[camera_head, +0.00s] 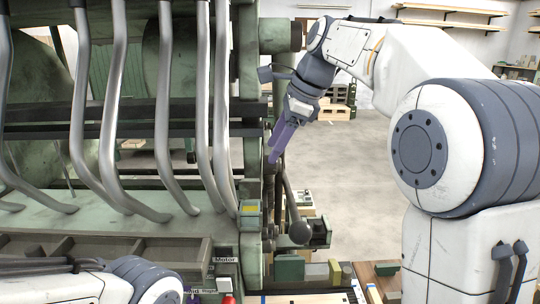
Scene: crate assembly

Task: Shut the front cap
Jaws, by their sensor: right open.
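My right gripper (274,155), with purple fingers, reaches down from the upper right to the right side frame of the green machine (247,130). Its jaws are open, and I see nothing held between them. The fingertips are in front of or beside the frame; I cannot tell whether they touch it. I cannot pick out the front cap with certainty; it may be hidden behind the gripper or the frame. My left arm shows at the lower left. Only a small purple piece, probably of my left gripper (192,298), shows at the bottom edge, so its jaws cannot be read.
Curved metal bars (165,110) run down the machine's front. A lever with a dark knob (299,232) sticks out at its right side. Small blocks and a green box (290,267) stand below.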

